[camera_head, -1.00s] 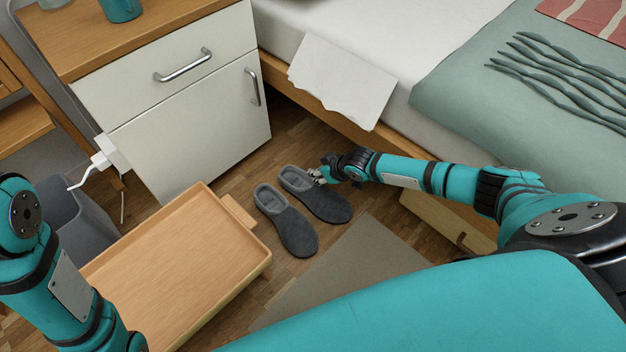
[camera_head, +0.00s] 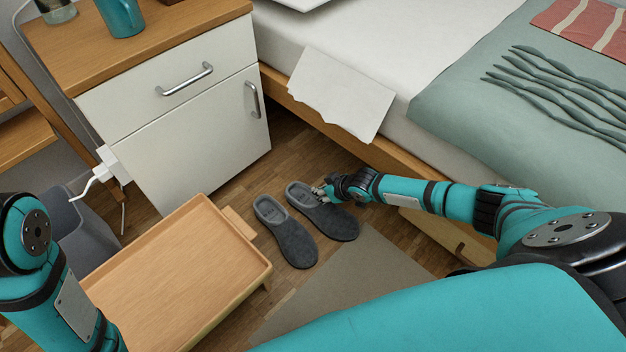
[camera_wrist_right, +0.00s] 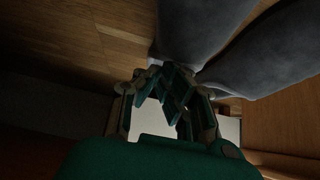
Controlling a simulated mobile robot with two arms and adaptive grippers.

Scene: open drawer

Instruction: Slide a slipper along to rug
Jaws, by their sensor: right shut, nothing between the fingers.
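Two dark grey slippers lie side by side on the wood floor in the head view, the left slipper (camera_head: 286,236) and the right slipper (camera_head: 325,216). The right slipper's toe is at the far edge of the grey-brown rug (camera_head: 335,287); whether it overlaps the rug is hard to tell. My right gripper (camera_head: 319,192) is shut and empty, low beside the right slipper's heel opening; contact is unclear. In the right wrist view, my gripper fingers (camera_wrist_right: 175,88) are below the slippers' dark grey shapes (camera_wrist_right: 262,58). My left arm shows at left, but its gripper is out of view.
A wooden tray table (camera_head: 180,270) stands left of the slippers. A white nightstand (camera_head: 190,140) is behind, with a grey bin (camera_head: 85,230) at left. The bed (camera_head: 400,150) borders the right side, under my right arm. Bare floor separates slippers and nightstand.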

